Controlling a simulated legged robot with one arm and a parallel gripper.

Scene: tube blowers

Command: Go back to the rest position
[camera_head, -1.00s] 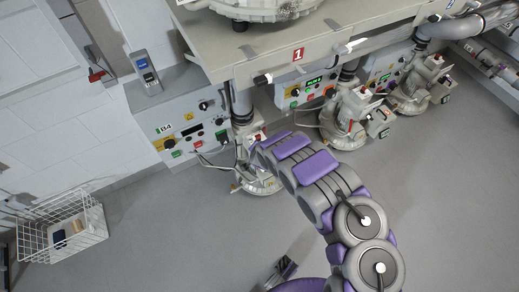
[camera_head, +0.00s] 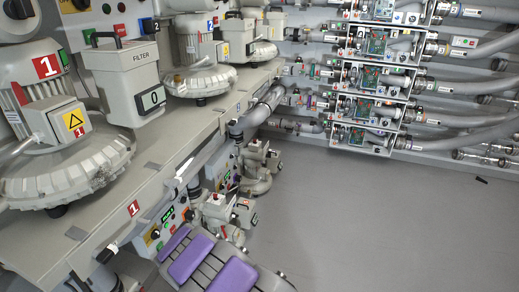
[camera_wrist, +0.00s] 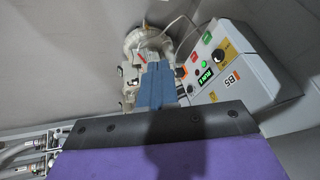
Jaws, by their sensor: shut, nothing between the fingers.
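My gripper (camera_wrist: 157,72) shows in the wrist view as blue-grey fingers beyond a dark edge and a purple cover of my own arm. The fingers are together and hold nothing. Behind the fingers is a small pale pump unit (camera_wrist: 146,38) on the grey floor, partly hidden by them. Whether they touch it I cannot tell. In the head view my purple-padded arm reaches in from the bottom; its gripper is not seen there.
A control box (camera_wrist: 240,72) marked B5 stands right of the fingers. In the head view, a bench (camera_head: 150,190) carries blowers (camera_head: 70,165) on the left. Pipe racks (camera_head: 372,75) line the back wall.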

